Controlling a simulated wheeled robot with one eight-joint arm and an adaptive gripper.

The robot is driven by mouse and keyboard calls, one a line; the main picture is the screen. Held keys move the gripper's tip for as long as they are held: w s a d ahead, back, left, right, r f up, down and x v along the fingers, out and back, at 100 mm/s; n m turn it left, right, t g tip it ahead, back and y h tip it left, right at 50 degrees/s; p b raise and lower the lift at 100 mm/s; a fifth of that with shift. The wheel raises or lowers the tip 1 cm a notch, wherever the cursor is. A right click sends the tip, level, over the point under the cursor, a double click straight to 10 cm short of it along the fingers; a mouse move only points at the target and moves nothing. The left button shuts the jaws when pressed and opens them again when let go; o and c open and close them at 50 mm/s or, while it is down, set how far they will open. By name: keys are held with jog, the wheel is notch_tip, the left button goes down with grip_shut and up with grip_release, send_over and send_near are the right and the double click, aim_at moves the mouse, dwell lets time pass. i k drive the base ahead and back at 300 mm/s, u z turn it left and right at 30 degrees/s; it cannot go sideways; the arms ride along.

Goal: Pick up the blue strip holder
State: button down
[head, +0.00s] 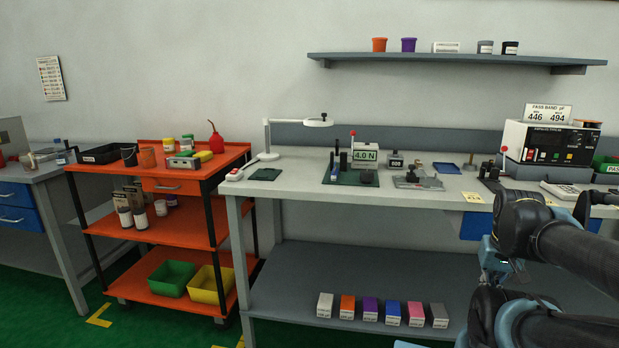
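I cannot tell for certain which item is the blue strip holder. A small blue box (393,312) with a pale label stands in the row on the bench's lower shelf. A flat blue tray (447,168) lies on the bench top near the back. A dark blue upright piece (343,160) stands on the test fixture beside the "4.0 N" display. My arm shows at the lower right, in front of the bench's right part, and runs off the right edge. I cannot make out my gripper's fingertips, and nothing held shows.
A magnifier lamp (317,122), metal fixtures and a "446 494" instrument (548,143) occupy the bench. A wall shelf (450,58) hangs above.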

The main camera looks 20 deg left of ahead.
aim_at(334, 175)
jog(key=z, duration=0.35)
jog(key=k, duration=0.8)
jog(key=u, duration=0.75)
jog(key=i, duration=0.4)
jog(key=u, duration=0.05)
